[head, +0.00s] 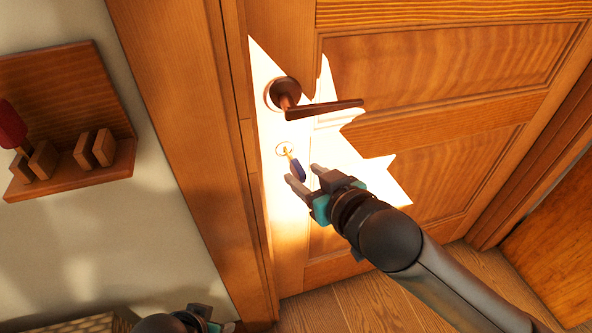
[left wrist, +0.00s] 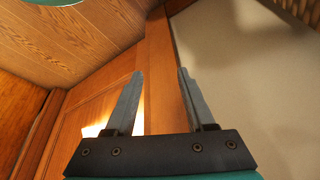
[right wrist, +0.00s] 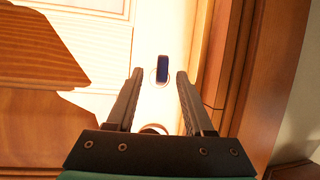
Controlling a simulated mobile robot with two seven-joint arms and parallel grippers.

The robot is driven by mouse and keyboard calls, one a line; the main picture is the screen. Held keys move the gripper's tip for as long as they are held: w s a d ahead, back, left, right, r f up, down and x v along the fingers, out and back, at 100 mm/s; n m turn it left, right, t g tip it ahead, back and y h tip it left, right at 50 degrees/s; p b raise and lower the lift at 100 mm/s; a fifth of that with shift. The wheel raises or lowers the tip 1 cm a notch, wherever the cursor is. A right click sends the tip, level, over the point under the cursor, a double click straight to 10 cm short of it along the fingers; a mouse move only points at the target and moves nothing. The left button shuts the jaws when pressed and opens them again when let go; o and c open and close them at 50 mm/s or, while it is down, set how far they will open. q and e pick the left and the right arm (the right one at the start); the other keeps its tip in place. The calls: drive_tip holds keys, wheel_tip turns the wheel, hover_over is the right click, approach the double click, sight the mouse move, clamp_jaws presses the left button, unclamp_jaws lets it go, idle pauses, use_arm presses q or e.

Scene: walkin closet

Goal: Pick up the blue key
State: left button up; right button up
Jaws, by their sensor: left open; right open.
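The blue key (head: 296,166) sticks out of the round keyhole (head: 284,149) in the wooden door, below the dark handle. Its blue head points toward me and slightly down. My right gripper (head: 303,174) is open at the key, with its fingertips near the blue head. In the right wrist view the blue key (right wrist: 162,69) lies just beyond and between the open fingertips (right wrist: 159,72), apart from both fingers. My left gripper (left wrist: 161,73) is open and empty, low by the wall and door frame. In the head view only part of it (head: 197,314) shows at the bottom edge.
The door handle (head: 325,108) juts out above the key. A wooden wall rack (head: 75,178) with a red-headed object (head: 12,125) is at the left. A woven item (head: 75,325) is at the bottom left. The wooden floor (head: 345,307) below looks clear.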

sight(292, 163)
drive_tip(key=b+x, duration=0.1)
drive_tip(key=x, duration=0.1)
drive_tip(key=shift+w+a+f, duration=0.1)
drive_tip(key=shift+w+a, duration=0.15)
use_arm(q)
drive_tip(key=shift+w+d+r+t+b, duration=0.1)
drive_tip(key=shift+d+r+t+b, duration=0.1)
drive_tip(key=shift+r, duration=0.35)
drive_tip(key=shift+w+d+r+t+b, duration=0.1)
drive_tip(key=shift+r+t, duration=0.1)
drive_tip(key=shift+r, duration=0.35)
drive_tip(key=shift+w+d+r+t+b, duration=0.1)
drive_tip(key=shift+r+t, duration=0.1)
drive_tip(key=shift+r, duration=0.35)
use_arm(e)
drive_tip(key=shift+w+a+f, duration=0.1)
drive_tip(key=shift+w+a, duration=0.1)
drive_tip(key=shift+w, duration=0.2)
clamp_jaws()
